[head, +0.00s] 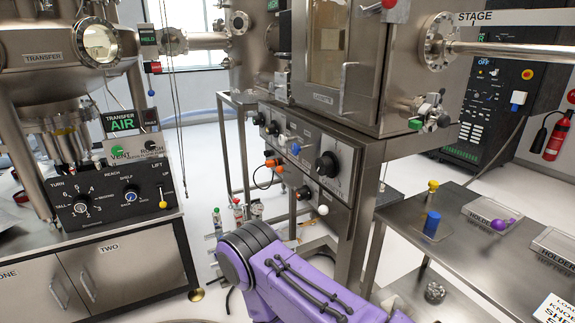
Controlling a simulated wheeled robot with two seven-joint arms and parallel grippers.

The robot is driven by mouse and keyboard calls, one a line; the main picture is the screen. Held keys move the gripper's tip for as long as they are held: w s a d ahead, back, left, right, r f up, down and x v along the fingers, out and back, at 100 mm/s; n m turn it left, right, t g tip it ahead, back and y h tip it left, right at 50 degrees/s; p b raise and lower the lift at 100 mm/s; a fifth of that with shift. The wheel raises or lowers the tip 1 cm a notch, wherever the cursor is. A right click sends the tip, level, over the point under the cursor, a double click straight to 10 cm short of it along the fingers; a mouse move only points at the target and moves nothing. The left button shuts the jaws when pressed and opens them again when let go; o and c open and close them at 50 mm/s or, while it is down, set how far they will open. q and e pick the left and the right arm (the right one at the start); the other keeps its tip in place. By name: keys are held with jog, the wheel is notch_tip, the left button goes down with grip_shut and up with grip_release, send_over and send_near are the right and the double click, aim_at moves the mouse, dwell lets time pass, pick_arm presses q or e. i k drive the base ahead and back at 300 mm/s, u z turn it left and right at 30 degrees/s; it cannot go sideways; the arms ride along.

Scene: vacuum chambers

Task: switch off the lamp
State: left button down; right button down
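I cannot make out a lamp, or a switch readable as the lamp's, in the head view. The steel control panel (310,160) under the boxy middle chamber carries several knobs. These include a large black knob (327,164), a blue knob (295,149) and a white ball knob (323,210); their small labels are unreadable. A dark panel (110,197) at left has dials and a yellow-tipped lever (163,204). A purple link of my arm crosses the bottom middle, in front of the chamber's stand. Neither gripper shows.
The steel table (455,240) at right holds a blue cylinder (432,223), a yellow-topped piece (432,186) and clear holder boxes (490,215). A steel cabinet (100,270) stands at left. A black rack (490,110) and a red extinguisher (556,137) stand at the back right.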

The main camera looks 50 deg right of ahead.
aim_at(279, 170)
jog(key=z, duration=0.75)
